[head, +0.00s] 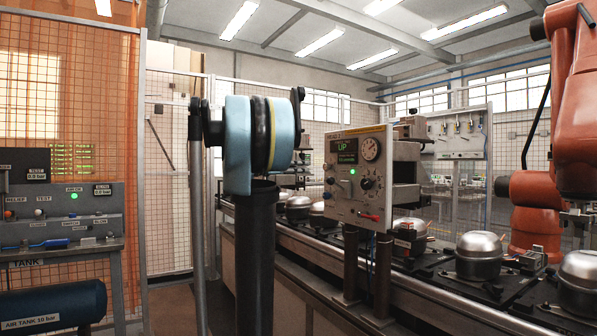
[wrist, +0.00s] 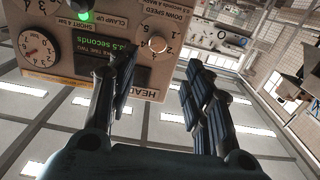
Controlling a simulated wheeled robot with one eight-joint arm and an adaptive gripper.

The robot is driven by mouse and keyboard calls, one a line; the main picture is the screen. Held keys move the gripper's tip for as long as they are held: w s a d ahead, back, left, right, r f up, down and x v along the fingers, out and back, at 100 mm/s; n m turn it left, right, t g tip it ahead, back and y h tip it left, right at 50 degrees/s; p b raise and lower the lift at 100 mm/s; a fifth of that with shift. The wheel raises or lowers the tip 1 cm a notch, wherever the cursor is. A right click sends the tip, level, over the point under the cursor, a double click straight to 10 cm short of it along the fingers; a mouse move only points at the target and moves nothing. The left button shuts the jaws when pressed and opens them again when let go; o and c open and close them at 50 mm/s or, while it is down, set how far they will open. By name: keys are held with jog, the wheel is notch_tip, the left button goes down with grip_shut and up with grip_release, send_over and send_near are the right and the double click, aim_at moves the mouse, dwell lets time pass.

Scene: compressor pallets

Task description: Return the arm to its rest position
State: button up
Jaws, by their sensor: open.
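In the wrist view my gripper (wrist: 158,68) has its two dark jointed fingers spread apart, with nothing between them. A control panel (wrist: 120,12) appears upside down behind the fingers, and the left finger overlaps its face. In the head view my arm (head: 238,145), with light blue and dark parts, rises in the middle, left of the same panel (head: 345,205). The panel has a green display reading UP, a round gauge, a black knob, a lit green lamp and a red lever. I cannot make out my gripper in the head view. The gap between fingers and panel is hard to judge.
A conveyor line (head: 420,290) carries several metal compressor domes (head: 480,245) on the right. An orange robot arm (head: 575,120) stands at the right edge. A test bench (head: 60,215) with a blue tank (head: 55,305) is at the left. Mesh fencing (head: 170,130) runs behind.

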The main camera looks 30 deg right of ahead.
dwell(0.3)
jog(key=s+a+f+n+y, duration=0.5)
jog(key=s+a+f, duration=0.5)
jog(key=f, duration=0.6)
jog(key=s+a+f+n+y, duration=0.6)
jog(key=s+a+f, duration=0.4)
jog(key=f, duration=0.6)
jog(key=s+a+f+n+y, duration=0.6)
jog(key=s+a+f, duration=0.4)
jog(key=a+f, duration=0.3)
notch_tip(320, 180, down, 4)
jog(key=shift+s+a+r+t+y, duration=0.1)
jog(key=shift+s+a+t+y, duration=0.2)
jog(key=shift+a+y, duration=0.15)
jog(key=shift+d, duration=0.1)
jog(key=c, duration=0.3)
jog(key=shift+d, duration=0.1)
